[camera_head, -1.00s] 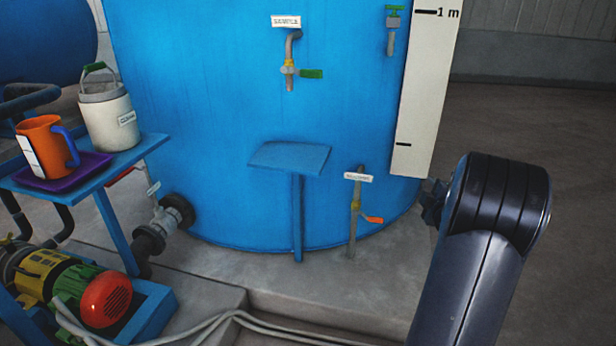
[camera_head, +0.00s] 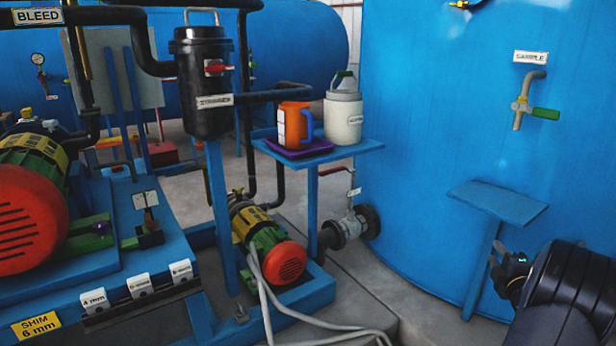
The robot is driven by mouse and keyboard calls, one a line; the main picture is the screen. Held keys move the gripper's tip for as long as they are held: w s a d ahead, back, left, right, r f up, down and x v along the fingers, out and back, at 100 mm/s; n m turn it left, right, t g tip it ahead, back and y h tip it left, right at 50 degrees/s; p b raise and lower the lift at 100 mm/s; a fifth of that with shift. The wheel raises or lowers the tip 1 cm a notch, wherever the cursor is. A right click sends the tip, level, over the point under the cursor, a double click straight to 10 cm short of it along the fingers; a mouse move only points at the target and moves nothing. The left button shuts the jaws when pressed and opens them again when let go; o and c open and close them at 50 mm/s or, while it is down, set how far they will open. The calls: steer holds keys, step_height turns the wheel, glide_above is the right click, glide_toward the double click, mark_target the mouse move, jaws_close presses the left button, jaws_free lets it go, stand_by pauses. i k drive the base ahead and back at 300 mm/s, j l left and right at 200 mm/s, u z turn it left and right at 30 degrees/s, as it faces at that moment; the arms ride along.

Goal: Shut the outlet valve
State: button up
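No label in view legibly reads outlet. A grey valve (camera_head: 350,224) with dark flanges sits on the pipe at the foot of the large blue tank (camera_head: 430,130). A white tag (camera_head: 354,192) hangs above it, too small to read, and a red lever (camera_head: 335,170) shows just under the small blue shelf. My gripper (camera_head: 508,270) shows as a dark shape at the lower right, partly hidden by my black arm. It is apart from the valve, to its right. I cannot make out its fingers.
A sample tap (camera_head: 520,105) with a green handle is on the tank, above a blue stand (camera_head: 498,203). The shelf (camera_head: 370,148) holds an orange mug (camera_head: 293,122) and a white jug (camera_head: 343,115). A pump (camera_head: 265,240) and loose pale hoses (camera_head: 330,331) lie in front.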

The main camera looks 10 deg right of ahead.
mark_target(325, 172)
steer(key=i+l+u, duration=0.2)
steer(key=u, duration=0.25)
steer(key=i+l+u, duration=0.2)
steer(key=u, duration=0.2)
steer(key=i+l+u, duration=0.1)
steer(key=l+u, duration=0.35)
steer(key=i+l, duration=0.1)
steer(key=l, duration=0.3)
steer(key=i+l, duration=0.1)
steer(key=l, duration=0.25)
